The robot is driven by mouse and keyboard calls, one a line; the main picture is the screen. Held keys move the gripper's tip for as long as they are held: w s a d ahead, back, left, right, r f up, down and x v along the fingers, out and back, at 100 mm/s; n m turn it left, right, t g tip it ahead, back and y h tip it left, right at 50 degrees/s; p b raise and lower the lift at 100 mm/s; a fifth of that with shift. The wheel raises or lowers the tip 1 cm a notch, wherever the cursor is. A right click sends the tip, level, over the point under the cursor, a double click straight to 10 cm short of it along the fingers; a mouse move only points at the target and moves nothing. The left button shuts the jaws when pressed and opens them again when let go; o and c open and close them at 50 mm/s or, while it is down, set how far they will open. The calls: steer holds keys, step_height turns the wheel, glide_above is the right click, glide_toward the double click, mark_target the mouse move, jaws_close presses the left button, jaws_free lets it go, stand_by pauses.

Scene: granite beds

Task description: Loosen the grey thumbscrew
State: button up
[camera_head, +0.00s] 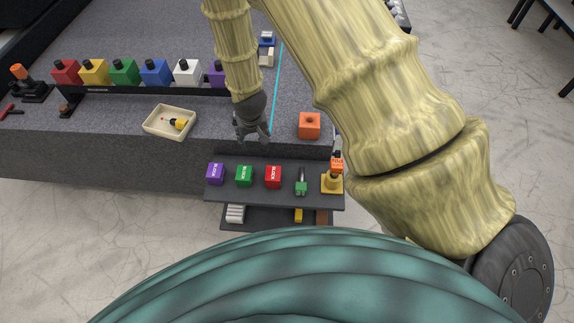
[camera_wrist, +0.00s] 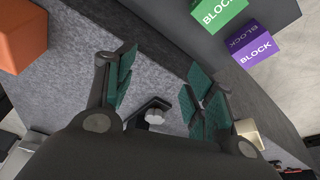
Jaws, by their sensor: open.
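My gripper (camera_head: 252,133) points down over the grey bed in the head view, left of the cyan line. In the wrist view my gripper (camera_wrist: 161,86) is open, with teal pads on both sides and nothing pinched between them. A small pale grey knob, apparently the thumbscrew (camera_wrist: 155,117), shows between the fingers, lower in the picture. It sits by a black bracket (camera_wrist: 140,108) on the bed. The fingers appear apart from the knob. The wrist housing covers the area just below it, and in the head view my gripper hides the knob.
An orange block with a hole (camera_head: 309,126) stands right of my gripper. A cream tray (camera_head: 153,131) holds a yellow and black item to the left. A dark shelf (camera_head: 222,193) in front carries blocks and tools. A row of coloured blocks (camera_head: 155,72) stands behind left.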

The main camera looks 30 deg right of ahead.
steer(key=shift+n+g, duration=0.3)
steer(key=shift+g, duration=0.2)
steer(key=s+f, duration=0.1)
steer(key=s, duration=0.2)
steer(key=s+f+p, duration=0.1)
steer(key=s+f, duration=0.1)
steer(key=s, duration=0.2)
steer(key=s+f+p, duration=0.1)
steer(key=s+f, duration=0.1)
steer(key=s, duration=0.1)
steer(key=shift+s+d+f, duration=0.15)
steer(key=shift+d+f, duration=0.1)
steer(key=shift+n+g+y, duration=0.3)
steer(key=shift+g, duration=0.1)
steer(key=s, duration=0.3)
steer(key=s+f+p, duration=0.1)
steer(key=s, duration=0.2)
steer(key=s+f, duration=0.1)
steer(key=s, duration=0.2)
steer(key=shift+f, duration=0.25)
steer(key=shift+s+f+p, duration=0.15)
steer(key=shift+s+p, duration=0.15)
steer(key=shift+s, duration=0.45)
steer(key=s+f+n+g, duration=0.1)
steer(key=s+f, duration=0.1)
steer(key=s, duration=1.2)
steer(key=shift+f, duration=0.25)
